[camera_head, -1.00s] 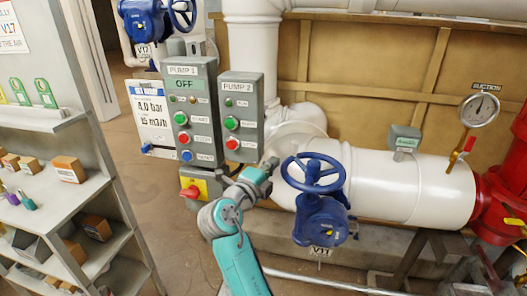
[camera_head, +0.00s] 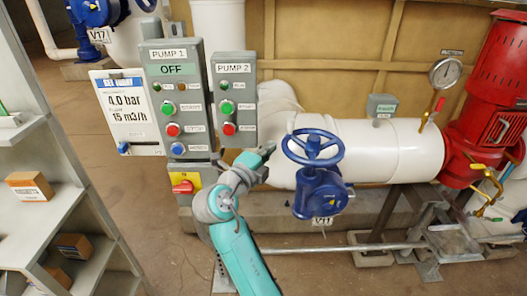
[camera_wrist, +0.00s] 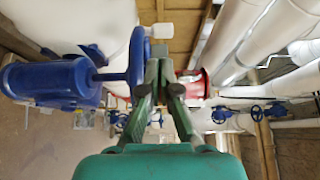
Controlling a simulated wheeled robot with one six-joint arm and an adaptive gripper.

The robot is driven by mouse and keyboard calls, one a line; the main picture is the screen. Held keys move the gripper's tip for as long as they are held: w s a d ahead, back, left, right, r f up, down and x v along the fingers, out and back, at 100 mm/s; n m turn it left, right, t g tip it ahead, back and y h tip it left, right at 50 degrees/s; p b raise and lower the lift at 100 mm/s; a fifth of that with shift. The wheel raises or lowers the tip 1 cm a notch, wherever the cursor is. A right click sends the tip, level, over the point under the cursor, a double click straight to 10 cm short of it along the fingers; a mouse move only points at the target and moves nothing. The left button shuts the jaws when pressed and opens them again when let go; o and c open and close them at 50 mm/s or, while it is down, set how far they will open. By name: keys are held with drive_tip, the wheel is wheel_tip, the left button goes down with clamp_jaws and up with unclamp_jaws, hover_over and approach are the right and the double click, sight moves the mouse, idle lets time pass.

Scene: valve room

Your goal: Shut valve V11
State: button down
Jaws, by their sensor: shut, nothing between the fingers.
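Valve V11 is a blue valve (camera_head: 321,192) with a blue handwheel (camera_head: 312,147) on top, on the white pipe in the head view. The fingers are closed and hold nothing.
The PUMP 1 panel (camera_head: 176,100) and PUMP 2 panel (camera_head: 234,100) stand left of the valve. A shelf (camera_head: 60,205) with boxes is at the far left. A gauge (camera_head: 446,72) and red pump (camera_head: 490,95) are at the right. A second blue valve, V17 (camera_head: 92,10), is at upper left.

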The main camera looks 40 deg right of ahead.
sight(288, 128)
drive_tip(key=x, duration=1)
drive_tip(key=shift+d, duration=0.1)
drive_tip(key=shift+w+d, duration=0.4)
drive_tip(key=shift+s+a, duration=0.1)
